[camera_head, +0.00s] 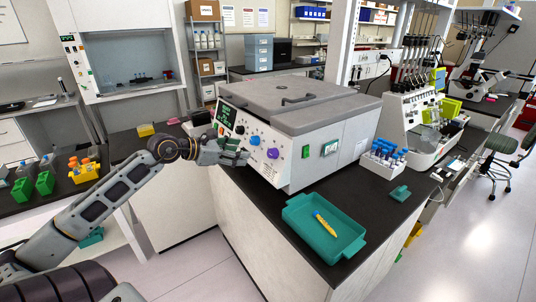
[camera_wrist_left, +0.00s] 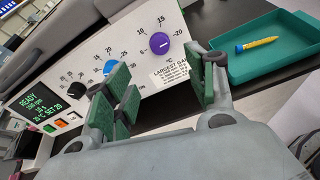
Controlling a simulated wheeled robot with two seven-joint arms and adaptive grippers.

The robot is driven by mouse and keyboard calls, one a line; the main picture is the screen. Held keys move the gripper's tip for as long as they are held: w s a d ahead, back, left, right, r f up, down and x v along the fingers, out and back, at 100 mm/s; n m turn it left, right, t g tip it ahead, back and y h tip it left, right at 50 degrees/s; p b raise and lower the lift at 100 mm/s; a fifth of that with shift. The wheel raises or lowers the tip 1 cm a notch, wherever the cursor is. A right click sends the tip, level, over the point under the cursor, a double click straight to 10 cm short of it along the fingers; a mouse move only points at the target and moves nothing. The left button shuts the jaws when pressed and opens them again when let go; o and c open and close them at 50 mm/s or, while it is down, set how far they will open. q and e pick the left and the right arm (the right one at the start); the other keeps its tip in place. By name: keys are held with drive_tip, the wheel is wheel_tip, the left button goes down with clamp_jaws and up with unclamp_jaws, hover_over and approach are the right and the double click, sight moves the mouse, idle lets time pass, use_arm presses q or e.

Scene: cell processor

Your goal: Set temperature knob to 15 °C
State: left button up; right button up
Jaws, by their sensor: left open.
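The centrifuge-like machine (camera_head: 300,110) stands on the dark bench. Its sloped front panel carries a purple knob (camera_head: 273,153), a blue knob (camera_head: 255,140) and a black knob. In the left wrist view the purple knob (camera_wrist_left: 160,44) has a scale with 5, 10, 15 and 20 around it and a °C mark below. A lit display (camera_wrist_left: 42,104) shows READY and SET 20. My left gripper (camera_head: 241,156) is open in front of the panel, near the blue and purple knobs. Its green-padded fingers (camera_wrist_left: 163,88) hold nothing. My right gripper is out of view.
A teal tray (camera_head: 297,222) with a yellow tube (camera_head: 325,223) lies on the bench right of the machine. A white rack of blue-capped tubes (camera_head: 384,160) stands behind it. A green switch (camera_head: 330,148) is on the machine's side.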

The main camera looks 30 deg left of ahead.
use_arm(q)
approach(270, 153)
drive_tip(key=shift+x, duration=2.05)
drive_tip(key=shift+x, duration=1.15)
drive_tip(key=shift+w+a+f, duration=0.1)
drive_tip(key=shift+w+f, duration=0.2)
drive_tip(key=shift+w, duration=0.3)
drive_tip(key=shift+w, duration=0.15)
drive_tip(key=shift+w+d+f+p, duration=0.25)
drive_tip(key=shift+w+d+p, duration=0.05)
drive_tip(key=shift+w+d, duration=0.1)
